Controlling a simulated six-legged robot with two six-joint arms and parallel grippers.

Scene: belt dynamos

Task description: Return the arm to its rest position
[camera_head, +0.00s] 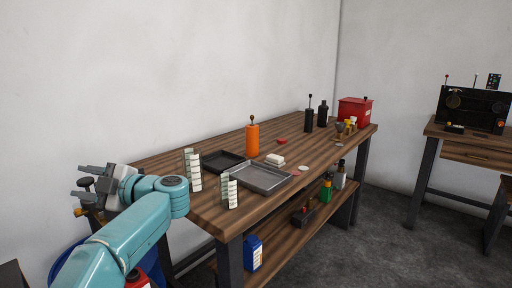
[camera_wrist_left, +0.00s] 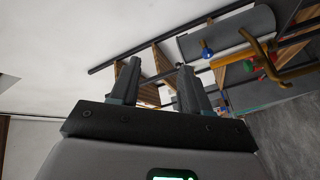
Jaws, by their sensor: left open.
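My left arm is teal and comes in from the lower left in the head view. Its left gripper (camera_head: 82,184) is at the near left end of the workbench (camera_head: 222,211), pointing left, away from the bench items. In the left wrist view the two dark fingers of the left gripper (camera_wrist_left: 160,88) stand apart with nothing between them. My right gripper is in neither view.
On the bench are a dark tray (camera_head: 222,161), a metal tray (camera_head: 263,178), an orange bottle (camera_head: 252,139), black bottles and a red box (camera_head: 354,111). A lower shelf holds a blue container (camera_head: 253,253). A second table (camera_head: 466,149) stands right. Grey floor between is clear.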

